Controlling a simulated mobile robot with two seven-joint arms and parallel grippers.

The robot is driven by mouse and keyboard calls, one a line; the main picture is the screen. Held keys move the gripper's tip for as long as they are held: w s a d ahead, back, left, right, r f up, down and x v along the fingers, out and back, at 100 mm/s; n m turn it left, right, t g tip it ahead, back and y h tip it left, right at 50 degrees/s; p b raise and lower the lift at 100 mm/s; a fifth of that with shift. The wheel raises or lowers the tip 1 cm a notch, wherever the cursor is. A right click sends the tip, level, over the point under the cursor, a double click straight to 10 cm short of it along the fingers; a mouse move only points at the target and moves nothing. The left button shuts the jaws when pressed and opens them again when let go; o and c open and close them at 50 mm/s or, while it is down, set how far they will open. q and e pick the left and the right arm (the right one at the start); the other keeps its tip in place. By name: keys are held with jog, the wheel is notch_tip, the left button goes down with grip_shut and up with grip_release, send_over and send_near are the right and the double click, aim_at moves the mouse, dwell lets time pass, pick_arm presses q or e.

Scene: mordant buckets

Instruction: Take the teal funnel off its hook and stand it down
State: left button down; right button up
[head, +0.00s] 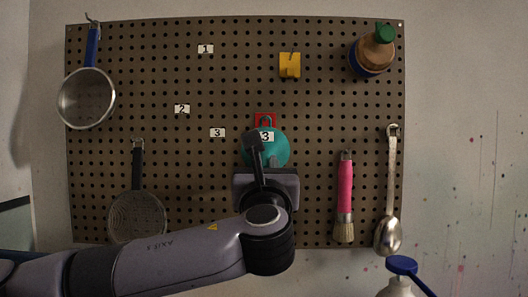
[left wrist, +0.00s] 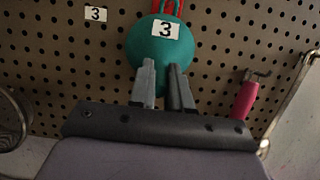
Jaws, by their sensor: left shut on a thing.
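The teal funnel (head: 277,149) hangs on the pegboard against a red hook plate (head: 265,119), with a white label reading 3 on it. In the left wrist view the funnel (left wrist: 160,50) shows as a round teal shape below the red hook (left wrist: 168,8). My left gripper (head: 257,150) is in front of the funnel's lower part, and in the left wrist view its two fingers (left wrist: 165,83) overlap the funnel's lower edge, shut on it. The funnel's lower part is hidden behind the gripper. My right gripper is not in view.
On the pegboard (head: 300,200) hang two strainers (head: 87,98) (head: 136,215), a pink-handled brush (head: 345,195), a metal spoon (head: 389,200), a yellow holder (head: 290,65) and a brown bottle (head: 373,52). A white bottle with a blue top (head: 402,268) stands at lower right.

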pick_arm(q)
jog(key=shift+r, duration=0.2)
jog(key=shift+r+p, duration=0.3)
jog(key=shift+p, duration=0.15)
jog(key=shift+s, duration=0.15)
jog(key=s+b, duration=0.2)
jog(key=s, duration=0.5)
jog(key=shift+s, duration=0.15)
dwell(1.0)
dwell(0.4)
